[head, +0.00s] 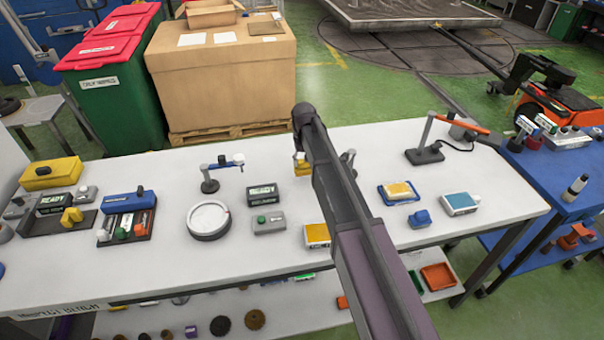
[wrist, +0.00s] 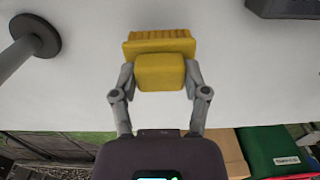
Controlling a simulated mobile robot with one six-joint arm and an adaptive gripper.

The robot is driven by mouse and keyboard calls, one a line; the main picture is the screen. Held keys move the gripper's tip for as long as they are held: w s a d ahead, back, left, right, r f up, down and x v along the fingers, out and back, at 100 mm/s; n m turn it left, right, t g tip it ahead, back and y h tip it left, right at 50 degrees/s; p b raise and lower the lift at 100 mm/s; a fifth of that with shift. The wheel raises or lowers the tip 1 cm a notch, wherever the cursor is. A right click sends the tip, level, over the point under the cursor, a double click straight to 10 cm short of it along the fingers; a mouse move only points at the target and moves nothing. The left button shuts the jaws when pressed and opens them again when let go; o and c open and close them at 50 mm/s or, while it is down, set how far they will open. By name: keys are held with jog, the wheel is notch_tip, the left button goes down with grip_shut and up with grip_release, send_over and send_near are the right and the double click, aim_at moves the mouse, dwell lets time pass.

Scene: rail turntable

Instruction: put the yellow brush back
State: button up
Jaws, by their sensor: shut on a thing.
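The yellow brush (wrist: 158,68) is in my gripper (wrist: 160,82) in the wrist view. A wide ridged part faces the top of the picture and a rounded block lies between the two grey fingers. In the head view a small yellow part of the brush (head: 301,162) shows left of my dark arm, over the far middle of the white bench (head: 285,145). My arm hides the rest of it and most of my gripper. I cannot tell whether the brush touches the bench.
A dark round stand base (wrist: 35,35) is left of my gripper in the wrist view. A READY display (head: 262,194), a round dish (head: 208,220) and a small stand (head: 210,184) are left of my arm. A desk lamp (head: 425,155) and a yellow-topped blue tray (head: 398,192) are right.

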aim_at(304, 169)
jog(key=shift+f, duration=0.1)
dwell(0.3)
jog(key=shift+f+b, duration=1.8)
jog(key=shift+b, duration=0.05)
jog(key=shift+f, duration=0.15)
jog(key=o, duration=1)
notch_tip(304, 169, up, 12)
jog(key=p, duration=1.2)
